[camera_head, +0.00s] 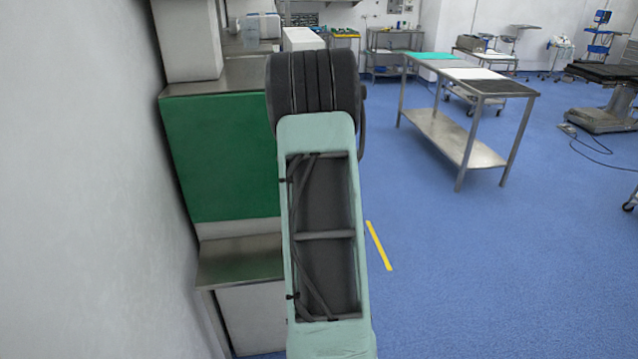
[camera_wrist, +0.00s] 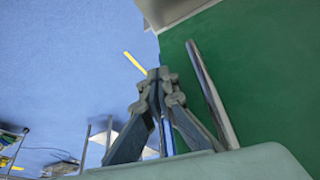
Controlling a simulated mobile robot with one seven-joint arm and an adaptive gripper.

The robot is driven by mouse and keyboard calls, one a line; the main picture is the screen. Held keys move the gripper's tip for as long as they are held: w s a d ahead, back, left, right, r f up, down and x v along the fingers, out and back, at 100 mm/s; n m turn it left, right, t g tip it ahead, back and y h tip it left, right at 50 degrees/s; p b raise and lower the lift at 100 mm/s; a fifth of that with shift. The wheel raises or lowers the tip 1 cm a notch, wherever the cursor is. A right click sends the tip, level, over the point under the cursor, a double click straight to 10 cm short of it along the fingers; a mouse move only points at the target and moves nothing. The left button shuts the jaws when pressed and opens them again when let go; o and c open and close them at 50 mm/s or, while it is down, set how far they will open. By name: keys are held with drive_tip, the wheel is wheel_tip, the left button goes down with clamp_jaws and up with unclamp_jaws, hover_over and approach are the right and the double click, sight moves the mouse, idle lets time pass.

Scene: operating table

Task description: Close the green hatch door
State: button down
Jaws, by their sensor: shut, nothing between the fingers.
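The green hatch door (camera_head: 220,155) is a flat upright panel below a metal counter, at the left of the head view. Its right part is hidden behind my arm, so I cannot tell how far it stands open. In the wrist view the green door (camera_wrist: 265,75) fills the right side, with a long metal bar handle (camera_wrist: 212,95) along it. My gripper (camera_wrist: 155,78) is shut and empty, just left of the handle in that picture. I cannot tell whether it touches the handle or door. The gripper is hidden in the head view.
A white wall (camera_head: 95,180) runs close along the left. A low metal ledge (camera_head: 240,260) lies below the door. A metal table (camera_head: 470,80) stands to the right, with open blue floor (camera_head: 470,270) in front and a yellow strip (camera_head: 379,245) on it.

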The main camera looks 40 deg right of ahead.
drive_tip(key=shift+w+d+r+n+p, duration=0.2)
drive_tip(key=shift+w+d+n+p, duration=0.2)
drive_tip(key=shift+w+d, duration=0.45)
